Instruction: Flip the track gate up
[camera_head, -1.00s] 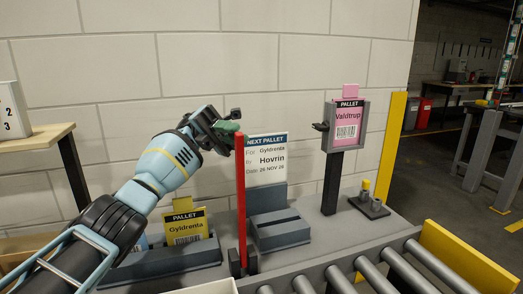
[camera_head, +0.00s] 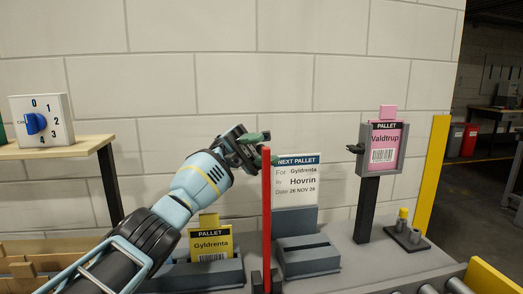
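The track gate is a red bar (camera_head: 266,215) standing upright in front of the grey desk and the signs. My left gripper (camera_head: 262,149) is at the bar's top end, with its green-tipped fingers apart, one above the other. The lower fingertip shows just right of the bar's top. I cannot tell whether the fingers touch the bar. Nothing shows held between them. The gate's lower end is partly cut off by the picture's bottom edge. My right gripper is not in view.
The white NEXT PALLET sign (camera_head: 296,182) stands behind the gate. A yellow Gyldrenta card (camera_head: 211,245) is left of it, a pink Valdtrup card (camera_head: 384,142) right on a black post. A yellow post (camera_head: 432,185) stands farther right. A dial box (camera_head: 41,120) sits on a shelf at left.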

